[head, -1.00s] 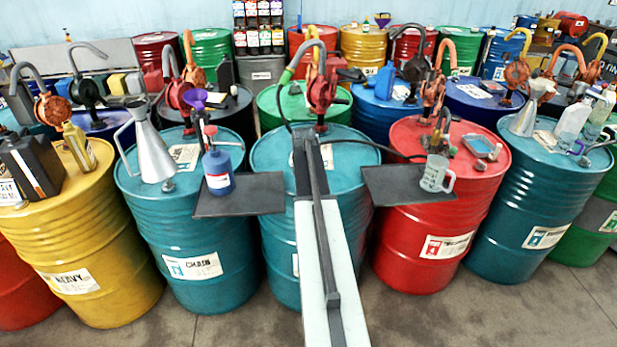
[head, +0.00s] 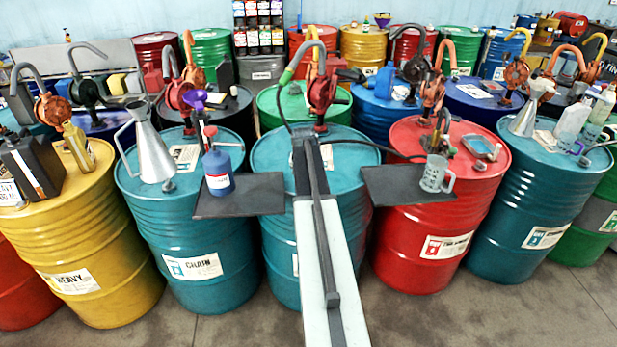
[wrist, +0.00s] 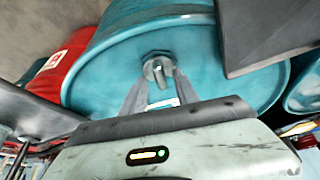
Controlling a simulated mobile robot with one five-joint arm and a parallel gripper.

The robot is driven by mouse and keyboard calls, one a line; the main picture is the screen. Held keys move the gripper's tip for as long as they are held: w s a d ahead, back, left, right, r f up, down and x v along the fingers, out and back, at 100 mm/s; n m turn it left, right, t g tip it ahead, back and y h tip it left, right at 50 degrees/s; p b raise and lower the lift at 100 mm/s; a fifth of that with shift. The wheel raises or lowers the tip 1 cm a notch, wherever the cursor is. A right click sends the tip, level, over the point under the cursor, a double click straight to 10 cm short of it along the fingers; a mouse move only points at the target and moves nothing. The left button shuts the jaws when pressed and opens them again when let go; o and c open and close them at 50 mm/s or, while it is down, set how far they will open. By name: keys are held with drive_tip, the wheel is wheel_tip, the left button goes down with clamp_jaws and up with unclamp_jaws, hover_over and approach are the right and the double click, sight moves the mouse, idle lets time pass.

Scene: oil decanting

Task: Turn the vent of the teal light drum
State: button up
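The teal drum (head: 268,160) in front of me stands at the middle of the head view, partly hidden behind my arm; its label is mostly covered. In the wrist view its teal lid (wrist: 110,65) fills the middle. The vent (wrist: 156,62), a small grey metal fitting with a short tab, stands on that lid near the rim. My gripper (wrist: 160,84) is open, with one finger on each side of the vent and the tips close to it. I cannot tell whether they touch it. My gripper is hidden in the head view.
A teal CHAIN drum (head: 150,230) stands left, a red drum (head: 420,240) right. A red pump (head: 322,88) stands behind.

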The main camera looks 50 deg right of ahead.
drive_tip(key=p+v, duration=0.6)
drive_tip(key=v, duration=0.1)
drive_tip(key=shift+r, duration=0.2)
drive_tip(key=shift+s+a, duration=0.1)
